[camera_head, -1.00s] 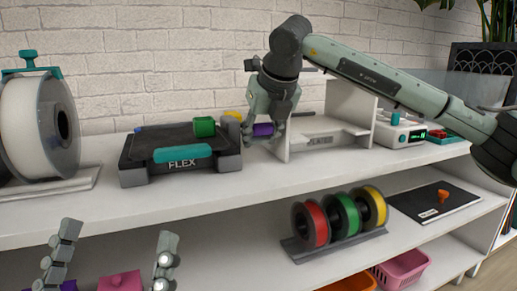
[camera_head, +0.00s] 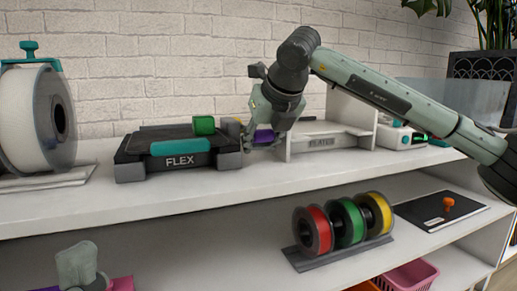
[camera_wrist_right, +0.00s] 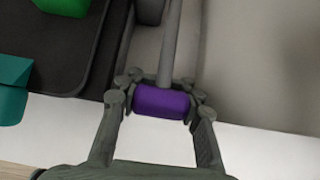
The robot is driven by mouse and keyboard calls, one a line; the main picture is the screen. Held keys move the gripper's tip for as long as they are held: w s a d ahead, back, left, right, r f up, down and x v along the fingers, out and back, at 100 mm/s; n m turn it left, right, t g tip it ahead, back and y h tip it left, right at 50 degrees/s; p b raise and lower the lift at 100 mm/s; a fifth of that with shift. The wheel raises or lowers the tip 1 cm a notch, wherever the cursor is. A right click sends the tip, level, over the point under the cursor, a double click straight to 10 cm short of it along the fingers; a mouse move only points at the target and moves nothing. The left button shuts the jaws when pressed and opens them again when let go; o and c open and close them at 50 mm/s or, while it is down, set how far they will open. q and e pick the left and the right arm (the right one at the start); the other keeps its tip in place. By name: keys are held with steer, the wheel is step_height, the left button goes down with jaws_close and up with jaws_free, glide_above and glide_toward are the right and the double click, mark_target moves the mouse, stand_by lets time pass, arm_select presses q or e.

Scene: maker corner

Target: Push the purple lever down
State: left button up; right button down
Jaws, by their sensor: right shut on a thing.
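The purple lever (camera_head: 264,136) is a short purple grip at the right end of the black FLEX machine (camera_head: 130,148). It also shows in the right wrist view (camera_wrist_right: 160,103), at the end of a grey rod. My right gripper (camera_head: 262,140) is at the lever, with a finger on each side of the purple grip in the wrist view, shut on it. The gripper hides part of the lever in the head view. My left gripper (camera_head: 77,268) shows only in part at the bottom left, away from the machine; its fingertips are not clear.
A green block (camera_head: 204,125) sits on the machine. A large white spool (camera_head: 25,115) stands at left, and a white stand (camera_head: 350,110) is close behind my right gripper. Red, green and yellow spools (camera_head: 313,230) are on the lower shelf. The upper shelf front is clear.

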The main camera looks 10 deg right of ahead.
mark_target(265, 134)
steer(key=shift+s, duration=0.15)
steer(key=c, duration=1.2)
jaws_free()
steer(key=shift+r, duration=0.1)
steer(key=shift+v, duration=4.05)
